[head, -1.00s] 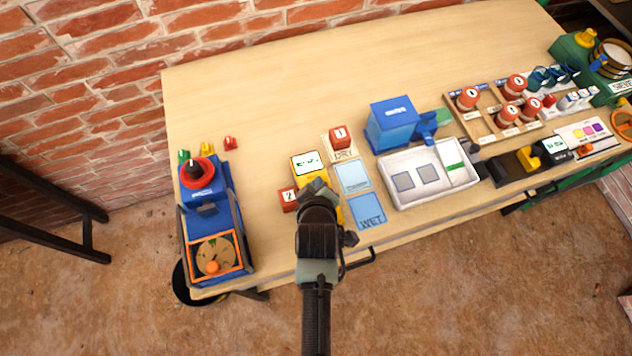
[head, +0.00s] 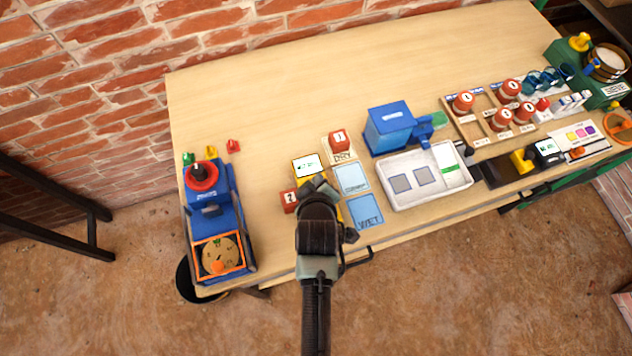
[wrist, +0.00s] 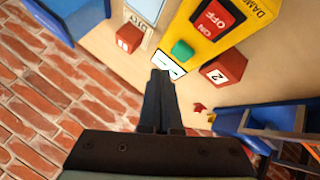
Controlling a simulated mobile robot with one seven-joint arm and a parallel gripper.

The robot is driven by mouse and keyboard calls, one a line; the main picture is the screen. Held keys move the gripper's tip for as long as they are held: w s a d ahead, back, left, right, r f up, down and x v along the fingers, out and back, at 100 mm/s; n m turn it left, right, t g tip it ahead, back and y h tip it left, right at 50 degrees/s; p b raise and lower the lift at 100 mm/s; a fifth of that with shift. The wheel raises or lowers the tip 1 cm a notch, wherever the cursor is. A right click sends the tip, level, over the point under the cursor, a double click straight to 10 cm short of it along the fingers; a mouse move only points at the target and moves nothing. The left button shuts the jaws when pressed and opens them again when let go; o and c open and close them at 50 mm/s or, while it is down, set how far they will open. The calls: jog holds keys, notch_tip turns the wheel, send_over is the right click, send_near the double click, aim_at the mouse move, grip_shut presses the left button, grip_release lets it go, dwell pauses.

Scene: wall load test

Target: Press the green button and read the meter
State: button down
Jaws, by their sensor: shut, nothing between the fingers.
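The yellow meter (head: 300,177) stands near the table's front edge, partly hidden by my arm in the head view. In the wrist view, the yellow meter (wrist: 228,42) shows a green button (wrist: 182,50), a red ON/OFF switch (wrist: 210,18) and a white display (wrist: 168,66). The display also shows in the head view (head: 307,164), with dark marks too small to read. My gripper (wrist: 161,74) is shut and empty. Its fingertips appear beside the display's edge, short of the green button in the picture; I cannot tell their height above the meter.
Red blocks marked 1 (head: 338,139) and 2 (head: 289,200) flank the meter. Blue cards (head: 365,212) lie to its right, beside a white tray (head: 404,202) and a blue box (head: 389,126). A blue device with a red dial (head: 209,220) stands left. The table's back is clear.

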notch_tip(320, 180, up, 4)
jog(key=p, duration=0.2)
jog(key=shift+f+p, duration=0.2)
jog(key=shift+p, duration=0.15)
jog(key=shift+f, duration=0.1)
dwell(0.3)
jog(key=w+r+m+t, duration=0.1)
jog(key=w+r+t, duration=0.25)
jog(key=r, duration=0.85)
jog(key=w+r+m+t, duration=0.2)
jog(key=w+r, duration=0.2)
jog(key=r, duration=0.7)
jog(key=w+r+m+t, duration=0.1)
jog(key=w+r+t, duration=0.25)
jog(key=r, duration=0.85)
jog(key=s+r+m+t, duration=0.1)
jog(key=s+r+t, duration=0.1)
jog(key=r, duration=0.7)
jog(key=s+r+m+t, duration=0.1)
jog(key=s+r+t, duration=0.1)
jog(key=r, duration=0.8)
jog(key=s+r+m+t+b, duration=0.1)
jog(key=s+r+m+t, duration=0.2)
jog(key=s+r, duration=1)
notch_tip(320, 180, up, 3)
jog(key=shift+a+t, duration=0.15)
jog(key=shift+t, duration=0.95)
